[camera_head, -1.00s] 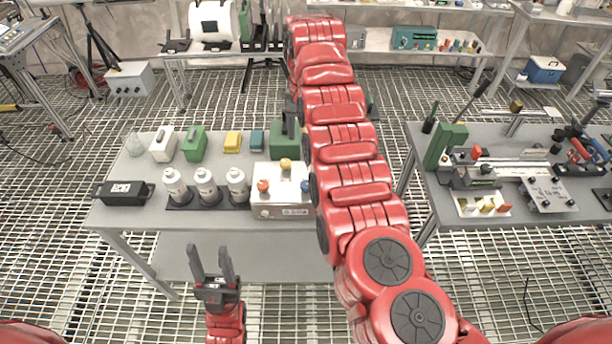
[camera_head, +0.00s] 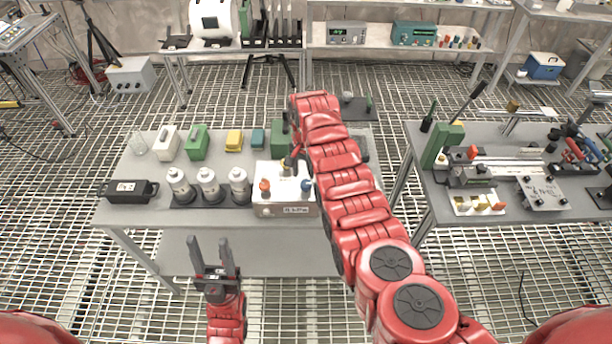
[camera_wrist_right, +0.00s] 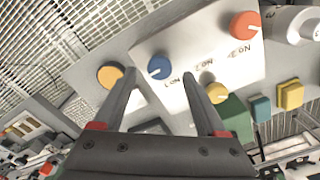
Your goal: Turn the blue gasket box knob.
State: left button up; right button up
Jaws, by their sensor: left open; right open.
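The gasket box (camera_head: 285,209) is a white box on the grey table, with coloured knobs on top. Its blue knob (camera_head: 307,185) is at the right side of the box top, beside my right arm. My left gripper (camera_head: 214,258) is open and empty in front of the table.
An orange-red knob (camera_wrist_right: 245,25) and a yellow knob (camera_wrist_right: 217,92) share the box top. White bottles (camera_head: 208,183) stand left of the box. Green and yellow blocks (camera_head: 234,139) stand behind. A second table (camera_head: 455,209) holds tools at right.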

aim_at(306, 187)
jog(key=shift+f, duration=1.4)
grip_shut()
